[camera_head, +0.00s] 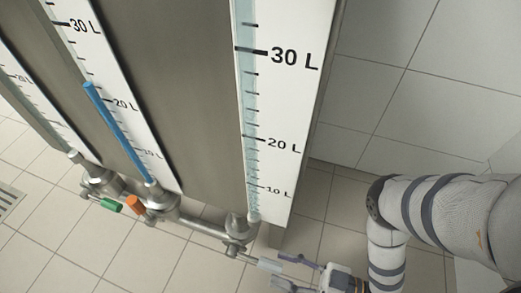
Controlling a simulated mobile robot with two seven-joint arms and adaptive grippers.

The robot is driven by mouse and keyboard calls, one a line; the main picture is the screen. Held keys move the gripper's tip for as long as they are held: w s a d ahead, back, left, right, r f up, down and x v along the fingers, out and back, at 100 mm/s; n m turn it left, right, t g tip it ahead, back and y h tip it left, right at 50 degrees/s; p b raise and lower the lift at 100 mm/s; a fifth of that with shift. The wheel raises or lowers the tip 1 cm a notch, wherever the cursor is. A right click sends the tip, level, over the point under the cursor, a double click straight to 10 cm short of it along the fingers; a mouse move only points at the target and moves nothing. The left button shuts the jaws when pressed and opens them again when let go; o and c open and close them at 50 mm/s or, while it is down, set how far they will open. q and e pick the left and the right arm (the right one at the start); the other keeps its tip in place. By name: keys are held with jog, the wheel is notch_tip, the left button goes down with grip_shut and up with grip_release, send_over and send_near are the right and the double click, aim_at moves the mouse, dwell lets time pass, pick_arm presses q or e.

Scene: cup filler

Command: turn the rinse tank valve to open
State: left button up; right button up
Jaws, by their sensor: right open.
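Three valves sit on the pipe under the tall gauges, with a green handle (111,205), an orange handle (134,203) and a pale grey handle (269,264). No label shows which one is the rinse tank valve. The pale grey handle sticks out from the right valve body (238,230), below the right gauge. My right gripper (279,270) is open, with its fingertips close to the end of the pale grey handle, one above and one below in the picture. I cannot tell whether they touch it. My left gripper is out of view.
The right gauge (280,100) shows pale blue liquid and a litre scale. The middle gauge (118,125) has a bright blue column. Grey tank panels (180,90) stand between the gauges. Tiled floor (110,250) is open below the pipe, with a drain grate (8,200) at left.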

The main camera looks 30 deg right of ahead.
aim_at(262, 262)
jog(key=x, duration=0.5)
jog(key=shift+w+a+b, duration=0.25)
jog(key=shift+b, duration=0.1)
grip_shut()
